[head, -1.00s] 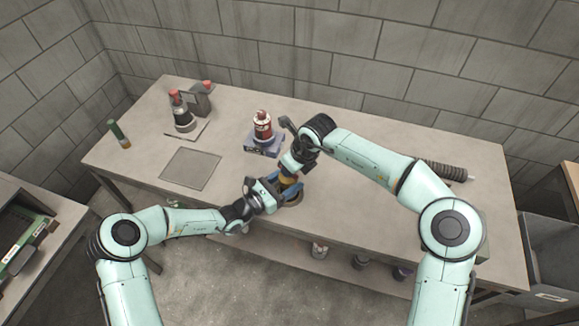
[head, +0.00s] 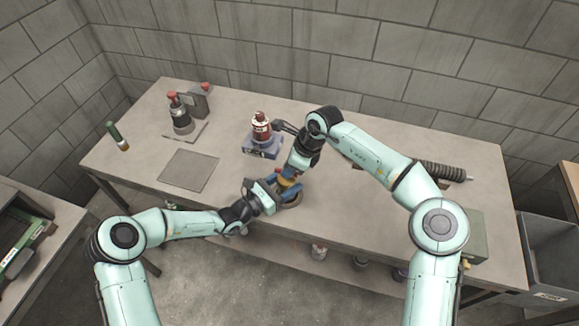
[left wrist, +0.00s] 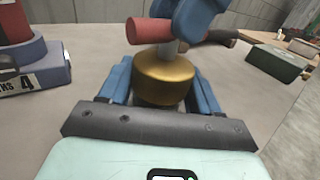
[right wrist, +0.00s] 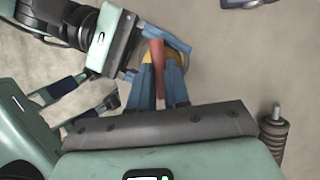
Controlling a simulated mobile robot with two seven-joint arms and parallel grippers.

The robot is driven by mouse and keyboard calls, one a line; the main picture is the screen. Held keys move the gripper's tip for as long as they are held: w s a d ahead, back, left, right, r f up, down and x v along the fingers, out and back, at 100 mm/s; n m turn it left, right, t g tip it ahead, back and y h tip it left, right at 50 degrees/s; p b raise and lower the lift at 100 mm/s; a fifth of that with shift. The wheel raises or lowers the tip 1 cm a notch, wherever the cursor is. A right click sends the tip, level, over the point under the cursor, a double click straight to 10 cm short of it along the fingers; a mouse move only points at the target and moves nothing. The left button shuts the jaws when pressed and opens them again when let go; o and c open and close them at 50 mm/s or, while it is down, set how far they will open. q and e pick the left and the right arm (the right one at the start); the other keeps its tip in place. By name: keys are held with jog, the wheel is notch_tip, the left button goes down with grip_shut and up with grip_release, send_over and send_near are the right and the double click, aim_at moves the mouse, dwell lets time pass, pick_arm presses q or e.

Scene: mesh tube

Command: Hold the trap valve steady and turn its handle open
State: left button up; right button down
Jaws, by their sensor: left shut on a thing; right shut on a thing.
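The trap valve has a gold body (left wrist: 165,78) and a red handle bar (left wrist: 150,31) across its top. It stands on a round base (head: 294,200) near the table's front edge. My left gripper (head: 277,190) comes in low from the left. Its blue fingers are shut around the gold body, one on each side in the left wrist view. My right gripper (head: 289,172) is above it, shut on the red handle (right wrist: 157,62), which shows between its blue fingers in the right wrist view. In the head view the grippers hide most of the valve.
A red-and-white bottle (head: 261,127) on a blue-grey numbered base (head: 263,147) stands just behind the grippers. A dark ribbed tube (head: 442,170) and a green box (head: 471,237) are at the right. A dark flask (head: 180,115) and a grey plate (head: 188,170) are at the left.

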pick_arm(q)
jog(key=shift+a, duration=0.15)
pick_arm(e)
jog(key=shift+d, duration=0.1)
jog(key=c, duration=1.1)
grip_release()
jog(key=v, duration=1.2)
pick_arm(q)
jog(key=o, duration=1.3)
jog(key=shift+c, duration=0.2)
